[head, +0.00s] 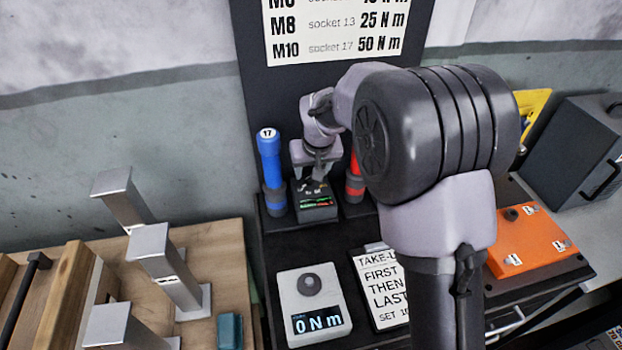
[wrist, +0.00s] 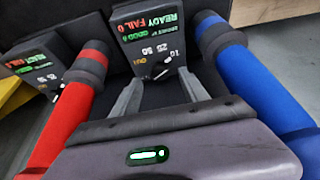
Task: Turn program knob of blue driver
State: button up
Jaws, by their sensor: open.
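The blue driver (head: 270,170) stands upright with a cap marked 17, left of my gripper in the head view. It fills the right side of the wrist view (wrist: 262,85). A dark control box (head: 315,205) with a lit display stands beside it. The box's program knob (wrist: 160,72), black with marks 10, 25 and 50, faces the wrist camera. My gripper (wrist: 162,76) is open, with one finger on each side of the knob. I cannot tell whether either finger touches it. In the head view my gripper (head: 317,172) is above the box.
A red driver (head: 355,178) stands right of the box, partly behind my arm. A second control box (wrist: 45,65) is beyond it. In front lie a torque tester (head: 313,312) reading 0 N m and a printed card (head: 378,285). An orange case (head: 530,240) sits to the right.

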aim_at(310, 179)
jog(key=shift+x, duration=1.5)
jog(key=shift+w, duration=0.1)
grip_shut()
